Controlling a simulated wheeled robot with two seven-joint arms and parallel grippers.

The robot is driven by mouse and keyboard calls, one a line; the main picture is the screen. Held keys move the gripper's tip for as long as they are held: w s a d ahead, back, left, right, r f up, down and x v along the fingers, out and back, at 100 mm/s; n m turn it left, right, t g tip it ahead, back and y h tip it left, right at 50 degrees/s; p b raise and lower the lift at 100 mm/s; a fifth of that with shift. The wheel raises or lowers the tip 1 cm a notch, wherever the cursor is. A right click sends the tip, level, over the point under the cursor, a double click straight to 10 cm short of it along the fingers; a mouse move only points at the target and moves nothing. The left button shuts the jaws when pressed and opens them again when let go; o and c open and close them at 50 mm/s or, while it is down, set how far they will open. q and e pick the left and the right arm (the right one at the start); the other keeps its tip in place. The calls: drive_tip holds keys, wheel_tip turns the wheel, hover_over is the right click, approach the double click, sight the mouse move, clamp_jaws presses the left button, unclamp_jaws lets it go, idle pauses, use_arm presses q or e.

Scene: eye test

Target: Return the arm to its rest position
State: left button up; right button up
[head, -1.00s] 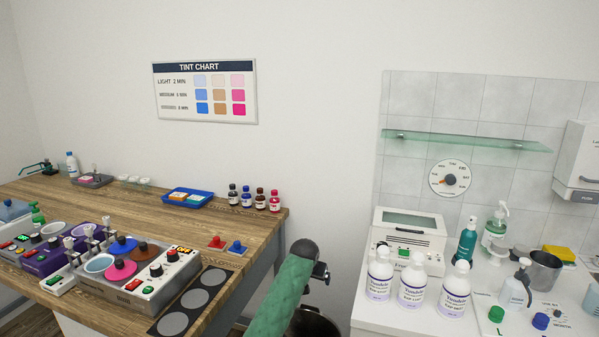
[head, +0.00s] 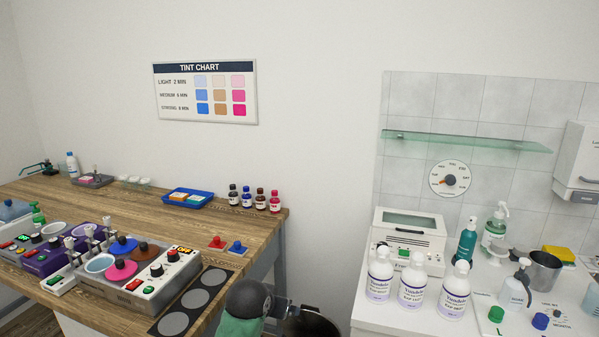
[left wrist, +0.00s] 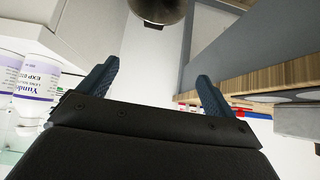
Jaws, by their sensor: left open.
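My left arm shows at the bottom middle of the head view as a green sleeve with a dark rounded joint. It is low, in the gap between the wooden bench (head: 130,205) and the white counter (head: 375,320). My left gripper (left wrist: 155,88) shows in the left wrist view with its two dark blue fingers spread apart and nothing between them. Its fingers are not clearly made out in the head view. My right gripper is in neither view.
A dark round bin (head: 312,324) stands in the gap, also seen in the left wrist view (left wrist: 158,10). White labelled bottles (head: 412,282) stand at the counter's front left. A control box (head: 160,280) and a mat with grey discs (head: 196,298) lie near the bench edge.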

use_arm(q)
drive_tip(key=s+a+f+g, duration=0.2)
drive_tip(key=s+f, duration=0.5)
drive_tip(key=s, duration=0.6)
drive_tip(key=s+a+f+n+g, duration=0.1)
drive_tip(key=s+a+f+g, duration=0.1)
drive_tip(key=s+f, duration=0.6)
drive_tip(key=s+a+f+g, duration=0.2)
drive_tip(key=s+f, duration=0.5)
drive_tip(key=s, duration=1.2)
drive_tip(key=shift+s+a+f+y, duration=0.15)
drive_tip(key=shift+a+f+y, duration=0.25)
drive_tip(key=shift+a, duration=0.5)
